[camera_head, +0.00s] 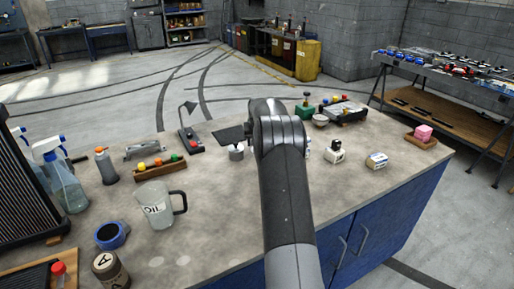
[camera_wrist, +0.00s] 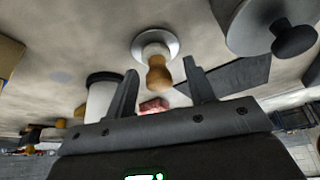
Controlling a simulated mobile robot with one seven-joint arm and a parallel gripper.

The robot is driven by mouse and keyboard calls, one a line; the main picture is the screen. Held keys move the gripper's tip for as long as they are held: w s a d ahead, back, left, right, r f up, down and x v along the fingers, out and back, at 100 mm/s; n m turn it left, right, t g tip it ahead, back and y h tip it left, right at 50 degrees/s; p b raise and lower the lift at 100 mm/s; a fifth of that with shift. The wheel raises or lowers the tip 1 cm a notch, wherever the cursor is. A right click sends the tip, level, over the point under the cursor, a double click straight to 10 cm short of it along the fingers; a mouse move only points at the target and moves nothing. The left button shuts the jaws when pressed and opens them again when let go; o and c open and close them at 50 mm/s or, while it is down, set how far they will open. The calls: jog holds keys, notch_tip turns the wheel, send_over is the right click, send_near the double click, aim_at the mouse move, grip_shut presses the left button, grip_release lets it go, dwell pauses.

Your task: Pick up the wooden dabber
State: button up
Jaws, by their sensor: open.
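The wooden dabber (camera_wrist: 158,75) shows in the wrist view, with a turned brown wooden handle and a pale collar. It stands against a round silvery disc or dish (camera_wrist: 157,42); I cannot tell which. My gripper (camera_wrist: 160,80) is open, with one finger on each side of the handle in the picture. Clear gaps show between the handle and both fingers, and nothing is held. In the head view my arm hides the dabber and the gripper's fingers.
In the wrist view, a grey pot with a black knob (camera_wrist: 292,38) stands at right. A white, black-topped container (camera_wrist: 101,97) is close by the left finger. In the head view, a glass jug (camera_head: 154,206) and a small orange-capped bottle (camera_head: 107,167) stand left on the bench.

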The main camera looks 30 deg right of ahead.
jog(key=shift+c, duration=0.2)
jog(key=c, duration=1)
jog(key=shift+o, duration=0.2)
